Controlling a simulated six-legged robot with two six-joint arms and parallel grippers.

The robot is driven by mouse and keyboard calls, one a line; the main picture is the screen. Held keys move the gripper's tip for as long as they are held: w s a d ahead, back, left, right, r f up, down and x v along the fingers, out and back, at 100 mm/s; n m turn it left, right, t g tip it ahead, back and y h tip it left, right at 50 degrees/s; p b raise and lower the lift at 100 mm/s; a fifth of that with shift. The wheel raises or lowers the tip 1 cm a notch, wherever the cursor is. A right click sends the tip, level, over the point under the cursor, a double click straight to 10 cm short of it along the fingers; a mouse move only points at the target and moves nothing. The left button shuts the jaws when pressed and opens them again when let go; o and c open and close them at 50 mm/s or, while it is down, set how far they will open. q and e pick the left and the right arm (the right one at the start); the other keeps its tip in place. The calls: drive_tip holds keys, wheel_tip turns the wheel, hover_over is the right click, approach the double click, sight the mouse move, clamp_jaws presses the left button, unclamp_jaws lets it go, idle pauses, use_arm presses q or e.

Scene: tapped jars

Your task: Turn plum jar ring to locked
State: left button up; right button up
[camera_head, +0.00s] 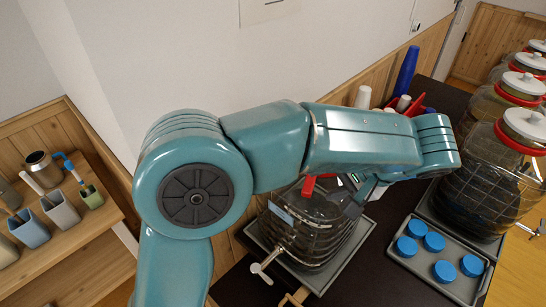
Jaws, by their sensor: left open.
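A large ribbed glass jar (312,232) with a metal tap (264,267) stands on a grey tray (347,250) below my left arm. A small piece of red (308,186) shows at its top; the rest of the top is hidden behind the arm. My left gripper (357,196) is open and sits at the upper right of this jar, partly hidden by its own wrist. I cannot tell whether it touches the jar or its ring. No label naming plum is readable. My right gripper is not in view.
Several jars with red rings and white lids, the nearest (480,199), line the right side. A tray (413,268) holds several blue caps. Cups and a blue bottle (406,70) stand behind. A wooden shelf (85,250) with containers is at left.

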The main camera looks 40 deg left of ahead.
sight(307, 188)
use_arm(q)
drive_tip(key=shift+s+a+f+b, duration=0.1)
drive_tip(key=shift+a+f+b, duration=0.2)
drive_tip(key=shift+f+b, duration=0.3)
drive_tip(key=shift+b+x, duration=0.45)
drive_tip(key=shift+x, duration=0.45)
drive_tip(key=shift+b+x, duration=0.8)
drive_tip(key=shift+x, duration=0.1)
drive_tip(key=shift+r, duration=0.2)
drive_tip(key=shift+b+x, duration=0.55)
drive_tip(key=shift+x, duration=0.7)
drive_tip(key=shift+r, duration=0.1)
